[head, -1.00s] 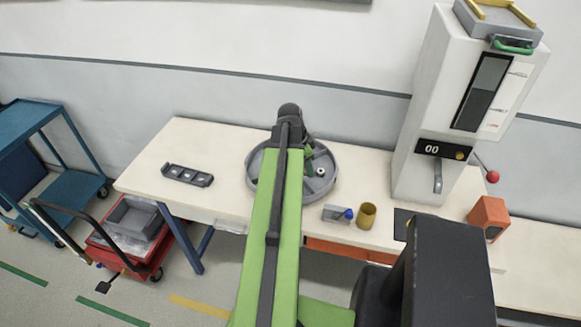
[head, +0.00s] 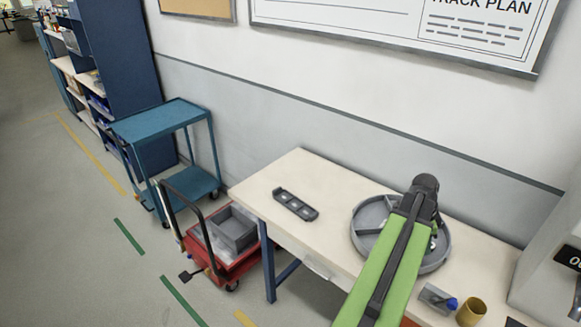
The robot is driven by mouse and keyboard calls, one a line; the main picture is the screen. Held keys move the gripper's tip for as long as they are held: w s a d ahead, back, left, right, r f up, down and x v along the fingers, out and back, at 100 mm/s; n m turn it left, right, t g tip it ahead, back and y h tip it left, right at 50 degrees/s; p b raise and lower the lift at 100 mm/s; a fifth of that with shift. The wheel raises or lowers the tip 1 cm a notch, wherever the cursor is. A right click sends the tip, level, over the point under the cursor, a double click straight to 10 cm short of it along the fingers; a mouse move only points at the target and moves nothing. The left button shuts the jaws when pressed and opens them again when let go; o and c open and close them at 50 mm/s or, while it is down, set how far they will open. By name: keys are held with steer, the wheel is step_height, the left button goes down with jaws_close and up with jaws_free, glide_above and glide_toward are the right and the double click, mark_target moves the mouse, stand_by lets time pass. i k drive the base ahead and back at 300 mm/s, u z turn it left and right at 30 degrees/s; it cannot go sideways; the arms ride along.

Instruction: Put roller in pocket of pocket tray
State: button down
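The dark pocket tray (head: 295,204) lies on the left part of the pale workbench in the head view, with several pockets in a row. A round grey divided tray (head: 371,216) stands to its right. My green arm reaches over this round tray, and its dark wrist is above it. My gripper (head: 434,226) is mostly hidden behind the arm's end, so its fingers cannot be made out. A small pale part shows inside the round tray close to the gripper, but I cannot tell whether it is a roller. No roller can be clearly identified.
A small grey bin with a blue item (head: 437,299) and a yellow cup (head: 471,311) stand near the bench front. A red cart (head: 222,262) and a blue trolley (head: 167,125) stand left of the workbench (head: 330,178). The bench around the pocket tray is clear.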

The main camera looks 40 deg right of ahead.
mark_target(295, 205)
steer(key=u, duration=0.05)
steer(key=i, duration=1.4)
steer(key=z, duration=0.05)
